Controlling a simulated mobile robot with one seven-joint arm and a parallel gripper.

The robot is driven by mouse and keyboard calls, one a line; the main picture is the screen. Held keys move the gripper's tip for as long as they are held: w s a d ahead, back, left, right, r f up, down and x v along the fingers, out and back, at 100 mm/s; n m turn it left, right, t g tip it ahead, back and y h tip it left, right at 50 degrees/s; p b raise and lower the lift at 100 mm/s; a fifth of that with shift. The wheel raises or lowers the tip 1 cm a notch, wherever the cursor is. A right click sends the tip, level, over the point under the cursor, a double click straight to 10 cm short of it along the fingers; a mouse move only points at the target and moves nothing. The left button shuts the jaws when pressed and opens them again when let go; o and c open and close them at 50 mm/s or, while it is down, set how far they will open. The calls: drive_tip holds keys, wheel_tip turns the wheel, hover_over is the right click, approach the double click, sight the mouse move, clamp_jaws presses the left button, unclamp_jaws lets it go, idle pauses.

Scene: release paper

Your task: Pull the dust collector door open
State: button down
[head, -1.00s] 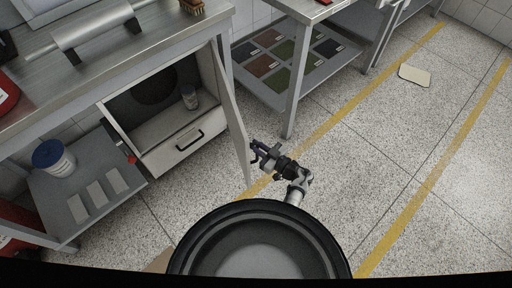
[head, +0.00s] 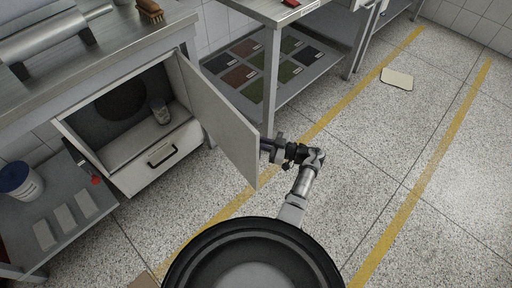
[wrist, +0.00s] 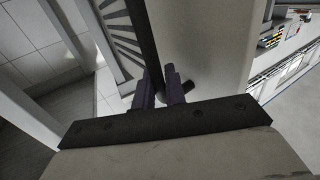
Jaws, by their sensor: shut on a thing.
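The dust collector door (head: 218,115), a pale grey panel, stands wide open from its hinge side at the right of the cabinet, its inner face showing in the head view. The cabinet inside (head: 120,130) holds a dark round opening and a small jar (head: 160,111). My gripper (head: 268,147) is at the door's outer side, near its free edge. In the wrist view, my gripper's fingers (wrist: 160,86) are shut on a dark door handle (wrist: 146,45) beside the pale door panel (wrist: 205,45). In the head view the door partly hides the fingertips and handle.
A drawer (head: 158,160) with a black handle is below the opening. A lower shelf (head: 75,235) with a white tub is at left. A table (head: 270,12) with sample tiles on its shelf stands behind the door.

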drive_tip(key=shift+w+d+f, duration=0.1)
drive_tip(key=shift+w+d, duration=0.15)
drive_tip(key=shift+d, duration=0.1)
drive_tip(key=c, duration=1.6)
unclamp_jaws()
drive_tip(key=shift+o, duration=0.2)
drive_tip(key=b+v, duration=0.3)
drive_tip(key=v, duration=1)
drive_tip(key=shift+d, duration=0.45)
